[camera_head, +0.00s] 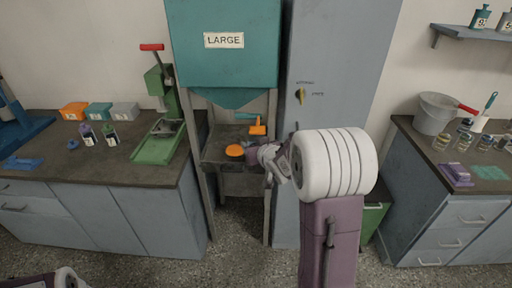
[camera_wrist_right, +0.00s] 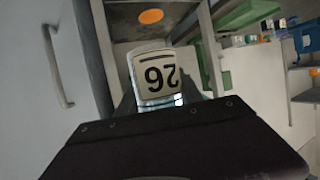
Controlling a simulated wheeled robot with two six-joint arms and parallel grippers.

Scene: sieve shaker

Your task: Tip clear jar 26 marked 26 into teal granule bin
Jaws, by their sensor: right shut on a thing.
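Clear jar 26 (camera_wrist_right: 158,75) shows in the right wrist view with a white label reading 26, upside down in that picture. My right gripper (camera_head: 262,154) is shut on the jar in front of the stand under the large teal hopper. In the head view the jar is mostly hidden by the gripper and too small to make out clearly. A small teal bin (camera_head: 98,111) stands at the back of the left counter, between an orange and a grey bin, far left of the gripper. My left gripper is out of view.
The hopper marked LARGE (camera_head: 224,55) hangs over a metal stand with an orange handle (camera_head: 257,128) and an orange disc (camera_head: 234,150). A green press (camera_head: 160,140) and two bottles stand on the left counter (camera_head: 60,165). A grey cabinet (camera_head: 335,70) rises behind my right arm.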

